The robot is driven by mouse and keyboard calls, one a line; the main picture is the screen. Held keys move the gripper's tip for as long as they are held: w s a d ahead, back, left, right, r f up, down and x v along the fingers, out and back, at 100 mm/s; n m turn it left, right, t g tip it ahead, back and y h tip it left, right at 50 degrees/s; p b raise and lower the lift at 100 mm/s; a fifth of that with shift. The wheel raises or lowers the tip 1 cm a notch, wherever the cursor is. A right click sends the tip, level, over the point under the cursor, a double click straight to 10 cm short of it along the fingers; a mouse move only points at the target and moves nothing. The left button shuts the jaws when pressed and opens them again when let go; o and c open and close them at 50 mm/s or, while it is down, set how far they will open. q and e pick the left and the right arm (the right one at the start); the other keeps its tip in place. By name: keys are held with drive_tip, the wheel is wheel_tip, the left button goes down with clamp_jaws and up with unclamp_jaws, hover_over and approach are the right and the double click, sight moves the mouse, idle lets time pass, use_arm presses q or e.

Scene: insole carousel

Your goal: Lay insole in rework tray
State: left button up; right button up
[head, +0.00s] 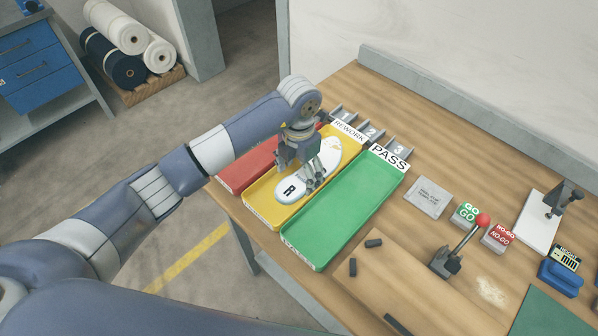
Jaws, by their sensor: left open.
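A white insole (292,190) marked with a black R lies in the yellow tray labelled REWORK (259,208). My left gripper (312,182) is directly above the insole and hides its middle part. Its fingers are open, and I cannot tell whether they touch the insole. My right gripper is not in the head view.
A red tray (236,176) is to the left of the yellow one, and a green PASS tray (335,215) is to its right. Numbered slots (371,131) stand behind the trays. A red-knobbed lever (447,262) and GO/NO-GO blocks (466,213) are farther right.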

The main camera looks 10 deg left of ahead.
use_arm(q)
wheel_tip(320, 180, up, 12)
drive_tip(key=b, duration=0.2)
drive_tip(key=shift+b, duration=0.3)
drive_tip(key=shift+w+f, duration=0.1)
drive_tip(key=shift+f, duration=0.05)
